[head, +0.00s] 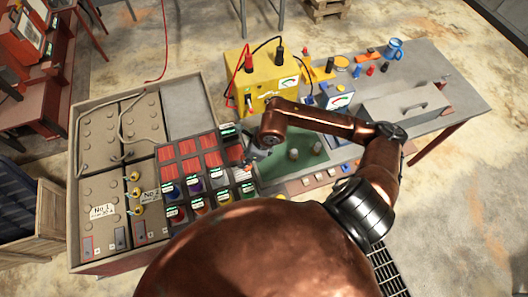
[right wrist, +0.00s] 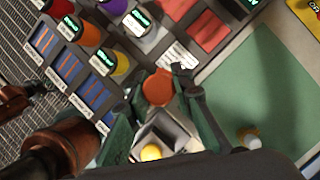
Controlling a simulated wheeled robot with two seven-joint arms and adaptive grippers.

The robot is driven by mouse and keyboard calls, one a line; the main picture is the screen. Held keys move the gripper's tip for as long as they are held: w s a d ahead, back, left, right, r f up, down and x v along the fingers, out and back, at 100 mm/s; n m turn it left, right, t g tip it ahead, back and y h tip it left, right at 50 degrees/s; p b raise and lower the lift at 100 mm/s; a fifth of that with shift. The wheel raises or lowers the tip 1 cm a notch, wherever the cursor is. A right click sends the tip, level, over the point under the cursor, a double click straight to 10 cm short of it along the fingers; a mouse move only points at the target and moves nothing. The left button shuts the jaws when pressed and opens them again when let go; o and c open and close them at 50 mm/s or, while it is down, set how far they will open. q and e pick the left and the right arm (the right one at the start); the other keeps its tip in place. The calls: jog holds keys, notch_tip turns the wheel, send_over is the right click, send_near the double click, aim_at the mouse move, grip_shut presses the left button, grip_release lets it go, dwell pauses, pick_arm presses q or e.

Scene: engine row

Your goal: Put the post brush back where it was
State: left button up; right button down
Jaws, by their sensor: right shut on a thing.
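My right gripper (head: 257,152) is at the right edge of the dark compartment rack (head: 180,143), beside the green mat. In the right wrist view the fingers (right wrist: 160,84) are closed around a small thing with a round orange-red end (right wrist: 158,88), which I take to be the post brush. A pale, box-like part with a yellow round spot (right wrist: 152,152) shows between the fingers, nearer the camera; I cannot tell whether it belongs to the held thing. The lower end of the held thing is hidden. My left gripper is in neither view.
The rack has red-lined compartments and several coloured round tops with lit green labels. A yellow tester (head: 265,80) stands behind. The green mat (head: 302,166) holds small pale posts. A grey lidded box (head: 405,103) is at the right.

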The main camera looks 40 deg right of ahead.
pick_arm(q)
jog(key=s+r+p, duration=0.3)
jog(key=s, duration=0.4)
pick_arm(e)
jog(key=d+f, duration=0.3)
jog(key=d, duration=0.1)
jog(key=d+f+p, duration=0.1)
jog(key=d+f, duration=0.3)
jog(key=d+f+p, duration=0.1)
jog(key=d+f, duration=0.3)
jog(key=d, duration=0.1)
jog(key=shift+w+f, duration=0.1)
jog(key=shift+f, duration=0.1)
jog(key=shift+d+f, duration=0.1)
jog(key=shift+f, duration=0.5)
jog(key=c, duration=2.1)
grip_release()
jog(key=shift+f, duration=0.1)
jog(key=o, duration=0.4)
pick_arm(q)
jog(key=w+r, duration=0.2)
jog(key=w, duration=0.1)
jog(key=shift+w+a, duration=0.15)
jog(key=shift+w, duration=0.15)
